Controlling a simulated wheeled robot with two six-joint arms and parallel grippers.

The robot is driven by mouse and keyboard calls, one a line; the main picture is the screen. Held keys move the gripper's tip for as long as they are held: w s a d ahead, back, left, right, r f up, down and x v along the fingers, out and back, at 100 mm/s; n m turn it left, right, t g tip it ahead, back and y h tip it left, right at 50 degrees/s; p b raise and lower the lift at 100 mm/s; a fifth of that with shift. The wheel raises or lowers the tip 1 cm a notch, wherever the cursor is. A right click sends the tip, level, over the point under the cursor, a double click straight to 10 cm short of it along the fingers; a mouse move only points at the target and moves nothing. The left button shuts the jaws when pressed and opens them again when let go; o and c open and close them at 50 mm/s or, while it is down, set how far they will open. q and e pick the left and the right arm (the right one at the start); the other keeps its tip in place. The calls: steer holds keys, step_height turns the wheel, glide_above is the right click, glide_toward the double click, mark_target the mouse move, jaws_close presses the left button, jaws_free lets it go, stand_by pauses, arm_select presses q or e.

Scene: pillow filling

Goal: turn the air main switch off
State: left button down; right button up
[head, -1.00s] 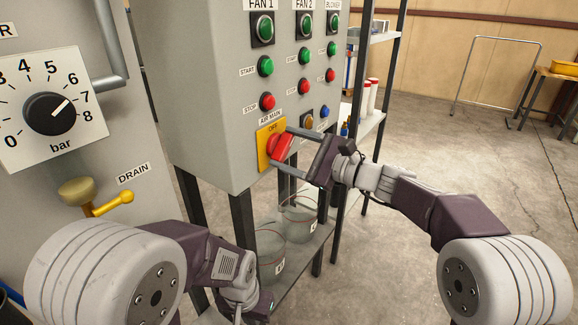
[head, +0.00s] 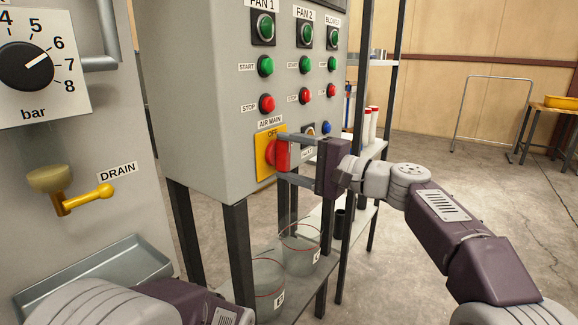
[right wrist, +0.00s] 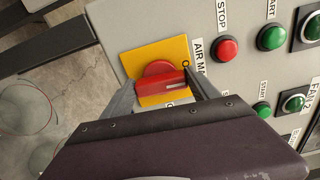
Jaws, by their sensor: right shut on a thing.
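The air main switch is a red rotary handle (head: 283,153) on a yellow plate (head: 263,166), low on the grey control panel. The plate's OFF label is at its top. The handle stands about upright in the head view. In the right wrist view the red handle (right wrist: 150,86) shows a white mark at its end towards the partly hidden label on the AIR MAIN side. My right gripper (head: 281,158) is shut on the handle, one finger on each side. My left arm shows at the bottom left, but its gripper is out of view.
Start and stop buttons, including a red stop button (head: 267,103), sit above the switch. Clear buckets (head: 300,249) stand on the shelf below. Open floor lies right.

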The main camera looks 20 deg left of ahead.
steer(key=shift+n, duration=0.4)
steer(key=shift+f, duration=0.1)
steer(key=o, duration=1.4)
steer(key=shift+c, duration=0.2)
steer(key=v, duration=0.9)
steer(key=shift+b, duration=0.3)
